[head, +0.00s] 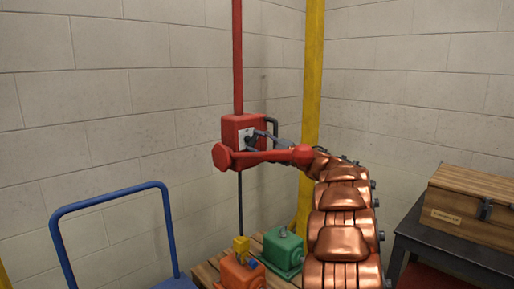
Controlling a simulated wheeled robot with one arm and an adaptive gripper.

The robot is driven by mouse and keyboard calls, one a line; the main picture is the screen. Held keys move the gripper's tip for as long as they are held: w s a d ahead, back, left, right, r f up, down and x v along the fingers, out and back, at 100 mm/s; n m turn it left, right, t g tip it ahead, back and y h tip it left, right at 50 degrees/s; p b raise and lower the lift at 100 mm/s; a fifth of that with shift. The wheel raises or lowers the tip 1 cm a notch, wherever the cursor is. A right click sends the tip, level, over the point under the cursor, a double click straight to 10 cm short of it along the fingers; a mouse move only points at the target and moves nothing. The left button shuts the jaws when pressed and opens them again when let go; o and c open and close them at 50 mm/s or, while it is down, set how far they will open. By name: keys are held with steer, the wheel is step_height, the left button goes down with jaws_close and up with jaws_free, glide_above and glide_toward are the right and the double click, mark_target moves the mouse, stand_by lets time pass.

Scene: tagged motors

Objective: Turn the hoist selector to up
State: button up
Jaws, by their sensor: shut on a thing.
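The red hoist control box (232,126) hangs by the wall on a red vertical pole. A pale plate (243,139) on its face bears the dark selector (250,142), which is small and partly covered. My gripper (254,139) reaches it from the right and is shut on the selector at the plate. The selector's pointing direction and any markings are too small to read. A red bar with rounded ends crosses just below and hides the lower part of the box.
A yellow post (312,80) stands just right of the box. Below are a green motor (283,250) and an orange motor (240,274) on a wooden pallet (205,273). A blue cart handle (110,195) stands left. A wooden chest (470,205) sits on a dark table right.

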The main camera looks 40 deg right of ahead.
steer(key=shift+r+n+g+b, duration=0.1)
steer(key=shift+n+g+b, duration=0.4)
steer(key=shift+n, duration=1.25)
steer(key=shift+n+g+b, duration=0.2)
steer(key=shift+n+g, duration=0.6)
steer(key=shift+n, duration=0.95)
steer(key=o, duration=0.9)
steer(key=shift+s, duration=0.1)
steer(key=v, duration=1.2)
steer(key=shift+d, duration=0.1)
